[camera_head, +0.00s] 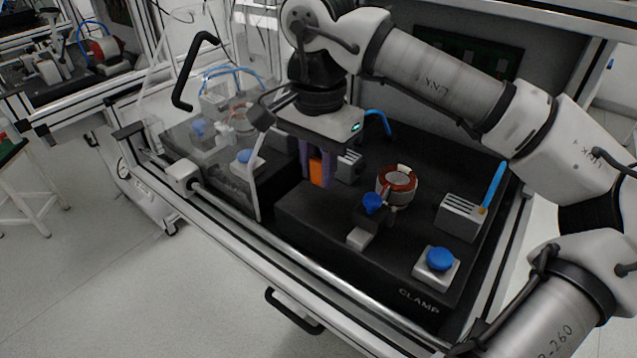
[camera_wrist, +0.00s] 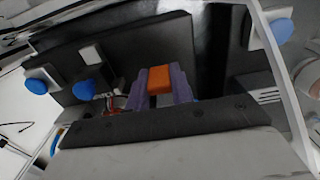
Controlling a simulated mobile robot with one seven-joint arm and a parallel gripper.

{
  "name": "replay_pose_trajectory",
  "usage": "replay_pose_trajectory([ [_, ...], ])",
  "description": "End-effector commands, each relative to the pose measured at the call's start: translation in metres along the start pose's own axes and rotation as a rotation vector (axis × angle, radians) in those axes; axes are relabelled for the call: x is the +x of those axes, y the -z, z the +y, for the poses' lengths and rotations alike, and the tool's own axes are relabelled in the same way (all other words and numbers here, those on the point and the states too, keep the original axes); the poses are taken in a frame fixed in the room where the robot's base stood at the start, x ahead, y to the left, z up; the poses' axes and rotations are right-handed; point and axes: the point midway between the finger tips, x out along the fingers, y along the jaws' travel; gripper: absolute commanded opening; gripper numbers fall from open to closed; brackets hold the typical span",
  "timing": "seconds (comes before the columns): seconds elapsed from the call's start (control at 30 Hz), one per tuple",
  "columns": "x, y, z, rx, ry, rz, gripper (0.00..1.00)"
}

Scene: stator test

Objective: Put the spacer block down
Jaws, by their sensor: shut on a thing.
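The spacer block is an orange block (camera_head: 318,170) held between the purple fingers of my gripper (camera_head: 317,168). My gripper is shut on it. In the wrist view the orange block (camera_wrist: 159,80) shows between the two purple fingertips (camera_wrist: 159,88). In the head view the fingers point down over the middle of the black bench, by the left end of a raised black block marked CLAMP (camera_head: 340,228). I cannot tell whether the spacer block touches the surface below it.
A copper-wound stator (camera_head: 397,184) sits right of my gripper. Blue knobs (camera_head: 440,259) stand on white bases, and a grey finned block (camera_head: 462,216) is at the right. A clear panel with a black handle (camera_head: 191,70) and a metal front rail (camera_head: 290,255) border the bench.

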Motion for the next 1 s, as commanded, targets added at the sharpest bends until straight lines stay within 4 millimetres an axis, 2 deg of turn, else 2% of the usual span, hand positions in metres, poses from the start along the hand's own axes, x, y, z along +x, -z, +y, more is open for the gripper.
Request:
replay_pose_trajectory([
  [0.23,0.035,0.000,0.001,-0.001,-0.001,-0.001,0.02],
  [0.63,0.042,0.000,0.000,-0.001,-0.001,0.000,0.02],
  [0.67,0.041,0.000,0.000,0.000,-0.001,0.000,0.25],
  [0.8,0.040,0.000,0.000,0.000,-0.001,0.000,0.43],
  [1.0,0.040,0.000,0.000,0.000,-0.001,0.000,0.44],
])
